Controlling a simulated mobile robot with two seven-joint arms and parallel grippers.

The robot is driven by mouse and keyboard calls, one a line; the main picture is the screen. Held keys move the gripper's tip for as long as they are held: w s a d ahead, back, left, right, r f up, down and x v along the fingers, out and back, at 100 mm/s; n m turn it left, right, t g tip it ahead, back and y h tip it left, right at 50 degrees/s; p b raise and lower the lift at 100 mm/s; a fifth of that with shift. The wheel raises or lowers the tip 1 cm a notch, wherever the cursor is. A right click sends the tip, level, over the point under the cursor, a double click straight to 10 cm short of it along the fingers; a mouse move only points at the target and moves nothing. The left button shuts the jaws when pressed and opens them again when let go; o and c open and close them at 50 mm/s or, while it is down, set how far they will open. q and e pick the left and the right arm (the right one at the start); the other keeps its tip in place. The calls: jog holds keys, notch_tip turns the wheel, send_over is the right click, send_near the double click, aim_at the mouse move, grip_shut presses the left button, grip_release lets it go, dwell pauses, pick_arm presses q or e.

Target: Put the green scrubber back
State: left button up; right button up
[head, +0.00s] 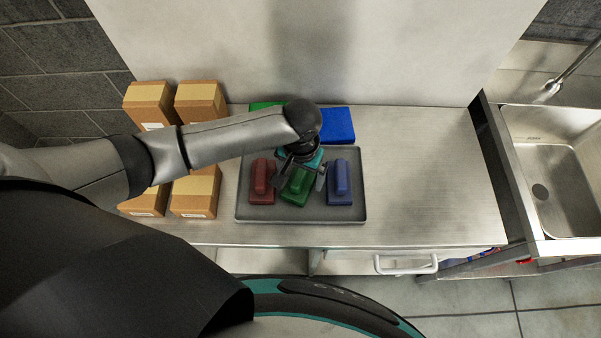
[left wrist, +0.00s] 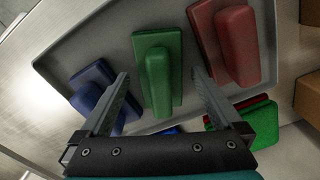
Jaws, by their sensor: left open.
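The green scrubber (head: 296,188) lies on the grey tray (head: 349,212), between the red scrubber (head: 262,179) and the blue scrubber (head: 340,184). Each has a raised handle on a flat base. My left gripper (head: 301,180) is over the green scrubber, pointing down, open and empty. In the left wrist view the green scrubber (left wrist: 158,75) shows between the spread fingers; whether they touch it I cannot tell. Behind the tray lie a blue pad (head: 338,125) and a green pad (head: 265,105), partly hidden by my left arm. My right gripper is out of view.
Several cardboard boxes (head: 201,99) stand left of the tray, partly under my left arm. The steel counter (head: 430,170) is clear right of the tray. A sink (head: 560,180) is at the far right. A white wall rises behind the counter.

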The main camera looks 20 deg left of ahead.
aim_at(301, 174)
pick_arm(q)
notch_tip(301, 174, up, 12)
jog(key=p, duration=0.2)
jog(key=shift+r, duration=0.15)
dwell(1.5)
